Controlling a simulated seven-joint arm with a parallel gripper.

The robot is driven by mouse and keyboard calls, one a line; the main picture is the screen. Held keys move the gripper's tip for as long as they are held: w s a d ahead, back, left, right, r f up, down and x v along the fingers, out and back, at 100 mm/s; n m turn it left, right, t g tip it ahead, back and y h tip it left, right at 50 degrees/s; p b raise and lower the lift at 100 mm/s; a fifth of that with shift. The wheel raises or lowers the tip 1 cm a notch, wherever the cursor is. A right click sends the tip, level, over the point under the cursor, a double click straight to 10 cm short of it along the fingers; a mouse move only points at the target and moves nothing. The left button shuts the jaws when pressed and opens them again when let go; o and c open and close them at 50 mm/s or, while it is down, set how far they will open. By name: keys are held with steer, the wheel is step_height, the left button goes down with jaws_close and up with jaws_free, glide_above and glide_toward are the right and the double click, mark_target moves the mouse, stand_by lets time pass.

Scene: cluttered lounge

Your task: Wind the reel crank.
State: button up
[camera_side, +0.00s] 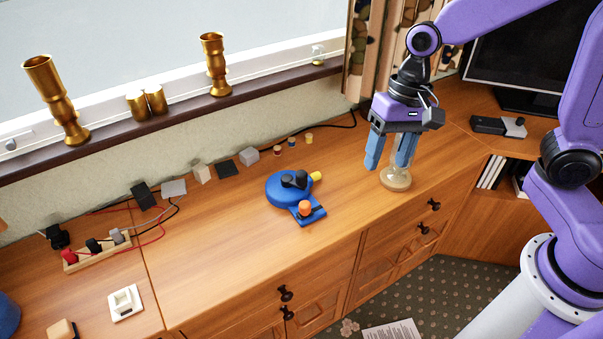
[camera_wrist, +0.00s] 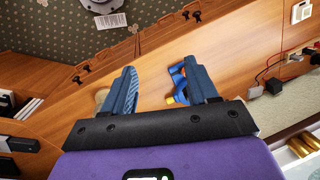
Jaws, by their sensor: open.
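The blue reel (camera_side: 280,192) lies on the wooden cabinet top, with black parts on its upper face. An orange knob (camera_side: 305,208) stands on its blue arm, and a yellow piece (camera_side: 316,176) sticks out at its right. In the wrist view part of the blue reel (camera_wrist: 176,73) shows beside the right finger, which hides the rest. My gripper (camera_side: 387,160) is open and points down, above the cabinet top and well to the right of the reel. Its spread fingers also show in the wrist view (camera_wrist: 162,78), with nothing between them.
A clear object with a tan round base (camera_side: 397,179) stands just under and behind my fingers. Small blocks (camera_side: 249,156) line the wall. A power strip (camera_side: 96,250) with cables lies at left. Brass candlesticks (camera_side: 215,68) stand on the sill.

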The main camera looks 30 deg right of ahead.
steer(key=w+a+f+m+y, duration=0.1)
steer(key=w+f+m, duration=0.1)
steer(key=w+m, duration=0.9)
steer(key=m+t+y, duration=0.1)
steer(key=m+t, duration=0.1)
steer(key=m, duration=0.5)
glide_toward(302, 172)
steer(key=x, duration=1)
steer(key=shift+a+f, duration=0.1)
steer(key=shift+f, duration=0.2)
steer(key=c, duration=1.1)
